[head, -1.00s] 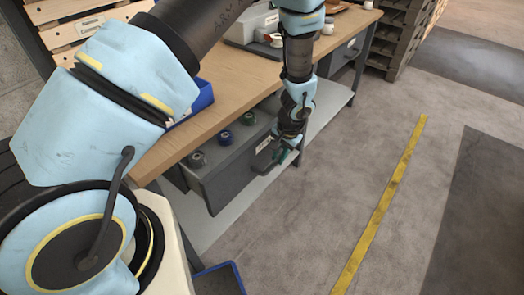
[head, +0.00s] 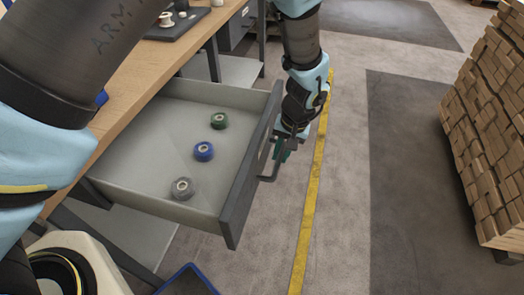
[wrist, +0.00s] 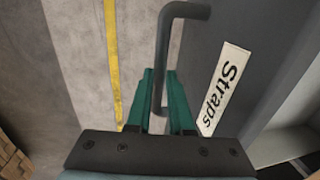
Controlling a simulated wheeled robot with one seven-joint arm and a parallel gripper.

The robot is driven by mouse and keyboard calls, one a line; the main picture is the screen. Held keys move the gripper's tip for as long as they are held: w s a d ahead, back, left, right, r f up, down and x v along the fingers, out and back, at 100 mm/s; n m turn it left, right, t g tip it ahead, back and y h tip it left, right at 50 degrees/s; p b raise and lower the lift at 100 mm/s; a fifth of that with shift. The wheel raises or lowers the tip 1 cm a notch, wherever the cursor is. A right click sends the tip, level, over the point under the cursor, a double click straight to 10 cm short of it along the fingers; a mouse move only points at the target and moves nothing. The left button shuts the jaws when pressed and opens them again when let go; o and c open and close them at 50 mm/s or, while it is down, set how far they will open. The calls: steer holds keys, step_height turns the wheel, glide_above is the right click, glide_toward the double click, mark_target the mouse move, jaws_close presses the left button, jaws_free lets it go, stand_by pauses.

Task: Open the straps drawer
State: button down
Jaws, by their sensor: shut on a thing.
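The straps drawer (head: 232,200) is pulled well out from under the workbench, its inside largely in view in the head view. Green, blue and grey rolls lie in it. Its front carries a white label reading "Straps" (wrist: 224,88) in the wrist view. My gripper (head: 281,152) is at the outer side of the drawer front. In the wrist view my gripper (wrist: 160,100) has its green fingers on either side of the dark bar handle (wrist: 166,65), shut on it.
The wooden workbench top (head: 135,75) runs along the left. A blue bin (head: 188,281) stands on the floor at the bottom. A stack of wooden pieces (head: 490,130) stands at the right. The floor around the yellow line (head: 312,195) is clear.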

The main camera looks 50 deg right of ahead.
steer(key=shift+s+d, duration=0.25)
steer(key=shift+s, duration=0.2)
steer(key=shift+s+d, duration=0.2)
steer(key=shift+s, duration=0.25)
steer(key=c, duration=0.8)
jaws_free()
steer(key=r, duration=0.3)
steer(key=s+r+b, duration=0.1)
steer(key=r, duration=0.3)
steer(key=d+r, duration=0.1)
steer(key=r, duration=0.2)
steer(key=shift+s+r+b, duration=0.3)
steer(key=shift+s, duration=0.05)
